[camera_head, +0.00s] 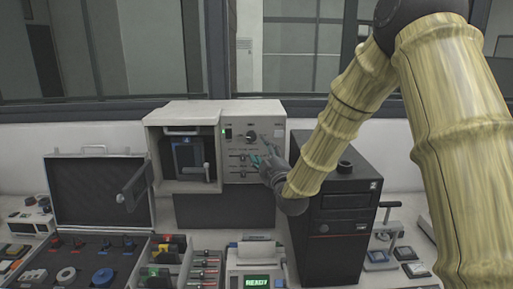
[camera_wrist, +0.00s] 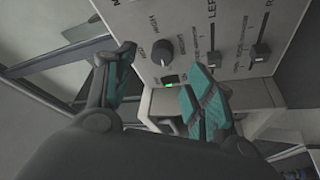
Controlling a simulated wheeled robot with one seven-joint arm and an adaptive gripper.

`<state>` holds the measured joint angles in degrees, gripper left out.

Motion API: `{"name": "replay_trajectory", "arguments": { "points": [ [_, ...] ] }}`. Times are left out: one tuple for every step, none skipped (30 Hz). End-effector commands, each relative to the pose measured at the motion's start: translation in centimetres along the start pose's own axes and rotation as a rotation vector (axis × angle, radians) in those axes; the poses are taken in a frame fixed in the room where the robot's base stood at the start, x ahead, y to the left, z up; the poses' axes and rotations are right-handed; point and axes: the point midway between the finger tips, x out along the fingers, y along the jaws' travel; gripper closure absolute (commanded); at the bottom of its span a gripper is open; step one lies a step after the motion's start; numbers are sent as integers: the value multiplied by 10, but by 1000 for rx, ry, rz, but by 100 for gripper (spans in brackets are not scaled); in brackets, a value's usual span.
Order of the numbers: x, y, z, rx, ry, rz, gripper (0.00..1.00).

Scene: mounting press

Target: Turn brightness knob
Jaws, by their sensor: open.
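The dark round knob (camera_head: 251,136) sits on the upper part of a light panel on the beige press unit. In the wrist view the knob (camera_wrist: 163,53) has a pale pointer mark and small labels around it. My gripper (camera_head: 262,158) is in front of the panel, just below and right of the knob in the head view. In the wrist view the teal-padded fingers of my gripper (camera_wrist: 161,62) are spread, and the knob appears between their tips. The fingers look apart from the knob; the exact gap in depth cannot be told.
Two sliders, the nearer one (camera_wrist: 209,58) marked LEFT, sit on the panel beside the knob. A green-lit switch (camera_wrist: 170,82) is close to the knob. A black tower (camera_head: 335,215) stands below my arm. The press chamber door (camera_head: 133,187) hangs open at left.

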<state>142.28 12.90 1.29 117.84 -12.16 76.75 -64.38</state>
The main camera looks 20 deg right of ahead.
Motion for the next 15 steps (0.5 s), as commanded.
{"name": "replay_trajectory", "arguments": {
  "points": [
    [1, -2, 0, 0, 2, 0, 45],
    [2, -2, -1, 0, 2, 0, 45],
    [5, -2, -2, 1, 3, -1, 45],
    [7, -2, -2, 1, 4, -1, 45],
    [10, -2, -2, 1, 4, -1, 45],
    [14, -2, -3, 1, 4, -2, 45],
    [18, -1, -3, 0, 4, -1, 45],
    [22, -1, -3, 0, 4, -1, 45],
    [28, -1, -3, 0, 3, -2, 45],
    [32, -1, -4, 0, 3, -2, 45],
    [37, -1, -4, 0, 4, -2, 45],
    [42, 0, -4, 0, 4, -1, 45],
    [46, 0, -3, 0, 3, -1, 45],
    [50, -1, -3, 0, 2, -2, 45],
    [55, -1, -2, 0, 2, -2, 45]
  ]
}}
